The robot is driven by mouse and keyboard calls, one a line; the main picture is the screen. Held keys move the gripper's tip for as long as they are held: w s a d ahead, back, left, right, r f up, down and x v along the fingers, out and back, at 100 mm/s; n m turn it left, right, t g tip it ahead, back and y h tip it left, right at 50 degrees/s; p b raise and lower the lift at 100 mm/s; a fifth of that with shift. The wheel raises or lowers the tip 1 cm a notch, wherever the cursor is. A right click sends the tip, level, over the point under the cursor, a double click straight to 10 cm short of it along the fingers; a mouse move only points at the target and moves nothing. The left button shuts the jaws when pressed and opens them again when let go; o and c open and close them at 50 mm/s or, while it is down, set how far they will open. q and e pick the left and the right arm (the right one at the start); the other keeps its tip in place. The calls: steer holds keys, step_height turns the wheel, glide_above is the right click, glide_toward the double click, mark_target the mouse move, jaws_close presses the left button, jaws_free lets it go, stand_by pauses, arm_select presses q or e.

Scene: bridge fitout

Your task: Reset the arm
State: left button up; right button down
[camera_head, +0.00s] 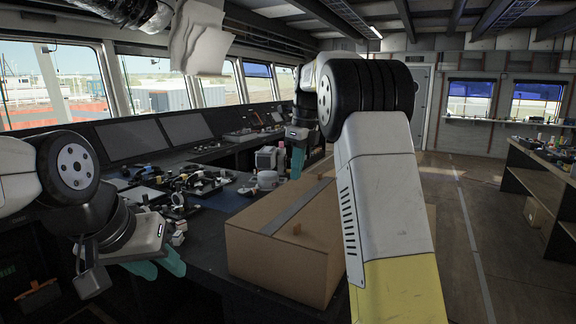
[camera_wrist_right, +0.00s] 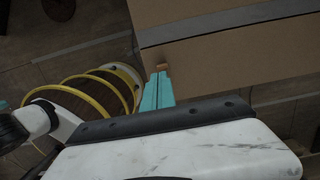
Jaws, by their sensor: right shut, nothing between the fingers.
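My left gripper (camera_head: 168,272) is at the lower left in the head view, beside the console edge. Its two teal fingers are apart with nothing seen between them. My right gripper (camera_head: 296,172) hangs behind the large cardboard box (camera_head: 270,255) in the head view, partly hidden by my right arm. In the right wrist view its teal fingers (camera_wrist_right: 158,88) are together and empty. Their tips point towards a small brown block (camera_wrist_right: 162,67) at the box. I cannot tell whether they touch it.
The console desk (camera_head: 215,197) carries several small parts, pale containers (camera_head: 268,170) and dark screens (camera_head: 132,139) under the windows. A bench (camera_head: 545,165) with clutter stands at the right. The floor (camera_head: 480,210) between is mostly clear. Pale sheets (camera_head: 196,38) hang overhead.

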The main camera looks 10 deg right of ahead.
steer(key=s+d+r+n+t+y, duration=0.1)
steer(key=s+r+n, duration=0.1)
steer(key=s+n, duration=0.5)
steer(key=s+d+r+n+t+y, duration=0.1)
steer(key=s+d+n+t, duration=0.1)
steer(key=s+n, duration=0.5)
steer(key=s+f+n, duration=0.3)
steer(key=s+n, duration=0.1)
steer(key=s, duration=0.2)
steer(key=s+a+f+n+t, duration=0.1)
steer(key=s+f+n, duration=0.1)
steer(key=s+n, duration=0.2)
steer(key=s+a+f+n+t+h, duration=0.1)
steer(key=s+f+n, duration=0.2)
steer(key=s, duration=0.5)
steer(key=shift+a+f+n, duration=0.25)
steer(key=shift+f+n, duration=0.05)
steer(key=shift+n, duration=0.1)
